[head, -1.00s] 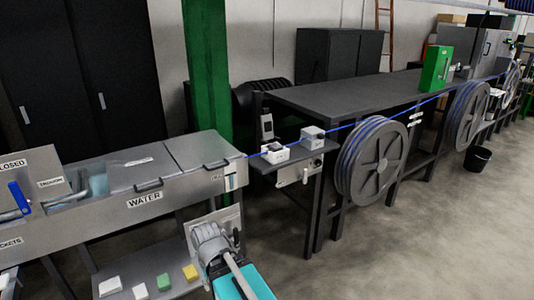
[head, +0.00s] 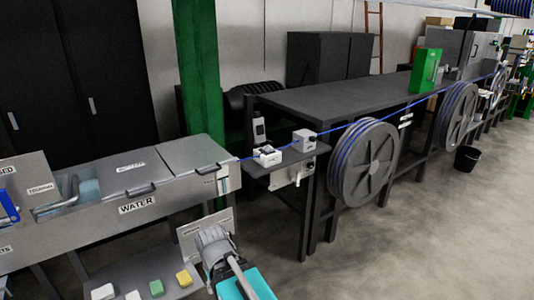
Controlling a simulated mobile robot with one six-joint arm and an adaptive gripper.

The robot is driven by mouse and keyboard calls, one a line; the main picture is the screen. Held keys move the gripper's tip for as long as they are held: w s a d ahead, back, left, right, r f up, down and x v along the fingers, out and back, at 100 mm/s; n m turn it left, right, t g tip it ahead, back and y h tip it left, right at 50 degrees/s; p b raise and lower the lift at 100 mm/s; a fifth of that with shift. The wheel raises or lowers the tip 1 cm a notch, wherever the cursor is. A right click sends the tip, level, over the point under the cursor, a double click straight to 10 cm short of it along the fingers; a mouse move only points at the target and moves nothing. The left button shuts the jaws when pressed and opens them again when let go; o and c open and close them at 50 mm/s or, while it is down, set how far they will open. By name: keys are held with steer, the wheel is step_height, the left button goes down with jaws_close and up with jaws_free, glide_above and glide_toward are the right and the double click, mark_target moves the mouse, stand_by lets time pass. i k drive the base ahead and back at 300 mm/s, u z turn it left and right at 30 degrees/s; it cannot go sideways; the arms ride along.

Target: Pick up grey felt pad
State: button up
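I cannot make out a grey felt pad. Small blocks or pads lie on a low grey shelf (head: 120,273) at the bottom left of the head view: a pale one (head: 103,292), a white one (head: 133,295), a green one (head: 157,288) and a yellow one (head: 184,277). I cannot make out my gripper's fingers.
A metal water trough (head: 165,180) runs above the shelf. A blue cable (head: 340,126) passes from it past a dark bench (head: 350,98) and large reels (head: 363,160). A green post (head: 200,80) stands behind.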

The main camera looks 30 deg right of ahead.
mark_target(267, 150)
steer(key=z, duration=0.05)
steer(key=i, duration=0.9)
steer(key=u, duration=0.05)
